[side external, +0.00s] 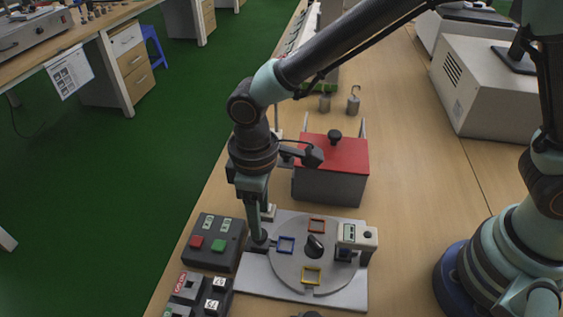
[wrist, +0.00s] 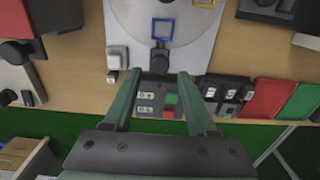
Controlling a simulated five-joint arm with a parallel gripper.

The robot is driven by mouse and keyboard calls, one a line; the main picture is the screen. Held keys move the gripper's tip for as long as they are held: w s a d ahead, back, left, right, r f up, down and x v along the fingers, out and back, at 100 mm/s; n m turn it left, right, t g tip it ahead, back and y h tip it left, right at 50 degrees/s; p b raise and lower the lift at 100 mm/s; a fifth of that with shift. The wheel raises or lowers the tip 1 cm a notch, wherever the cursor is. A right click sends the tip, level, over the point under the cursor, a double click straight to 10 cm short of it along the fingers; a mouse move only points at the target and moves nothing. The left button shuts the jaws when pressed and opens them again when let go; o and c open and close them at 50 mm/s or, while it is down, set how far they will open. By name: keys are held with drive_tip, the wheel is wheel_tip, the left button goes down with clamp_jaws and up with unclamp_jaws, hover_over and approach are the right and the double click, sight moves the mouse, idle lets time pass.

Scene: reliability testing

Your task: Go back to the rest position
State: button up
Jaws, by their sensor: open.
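My gripper (side external: 256,222) points down at the left edge of a grey plate with a round disc (side external: 290,270) in the side view. In the wrist view my gripper (wrist: 159,72) has its two fingers apart with nothing held between them. A dark button box (wrist: 158,97) shows between the fingers; in the side view this box (side external: 213,243), with a red and a green button, stands left of the gripper. Whether a fingertip touches the knob or plate cannot be told.
The disc carries blue (side external: 286,245), orange (side external: 317,226) and yellow (side external: 312,276) square frames. A red-lidded box (side external: 331,185) stands behind the disc. A small meter (side external: 357,237) is at its right. Switch boxes (side external: 199,294) stand at front left. Bare table lies right of the plate.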

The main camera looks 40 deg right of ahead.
drive_tip(key=w+d+r+m+t+y, duration=0.1)
drive_tip(key=w+d+r+m+t, duration=0.2)
drive_tip(key=d+r, duration=0.95)
drive_tip(key=s+d+r+m+t, duration=0.1)
drive_tip(key=s+d+r+m, duration=0.1)
drive_tip(key=d, duration=0.5)
drive_tip(key=s+d+r+m+t+h, duration=0.1)
drive_tip(key=s+d+m, duration=0.3)
drive_tip(key=d, duration=0.4)
drive_tip(key=shift+r+t, duration=0.3)
drive_tip(key=shift+r, duration=0.05)
drive_tip(key=shift+a, duration=0.1)
